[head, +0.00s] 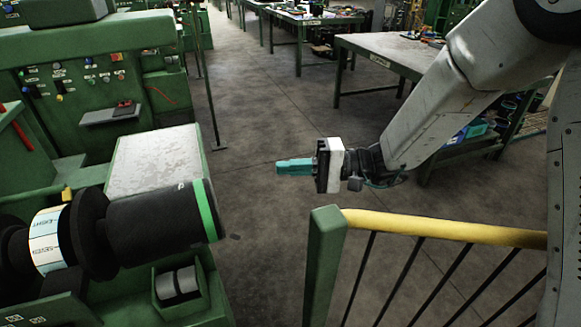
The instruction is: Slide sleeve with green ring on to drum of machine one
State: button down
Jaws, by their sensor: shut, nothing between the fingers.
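A black cylinder, the sleeve (150,222), has a green ring (207,208) near its right end. It lies level at the front of the green machine (95,48) on the left, in line with black flanges (92,232) and a white lettered drum section (47,241). Its left end meets the flange; whether a drum runs inside it is hidden. My gripper (281,168) has teal fingers pointing left. It is shut and empty, in the air to the right of the sleeve and clearly apart from it.
A green post and yellow handrail (440,226) with dark bars stand below my arm. A pale flat machine top (160,160) lies behind the sleeve. Green workbenches (385,48) with tools stand at the back right. The floor (265,110) between is clear.

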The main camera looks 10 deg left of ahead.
jog(key=s+a, duration=0.4)
jog(key=a, duration=0.3)
jog(key=shift+s+a, duration=0.25)
jog(key=shift+a, duration=0.15)
jog(key=shift+s+a, duration=1.5)
jog(key=shift+a, duration=1.15)
jog(key=w+d, duration=0.6)
jog(key=d, duration=0.4)
jog(key=shift+d, duration=0.25)
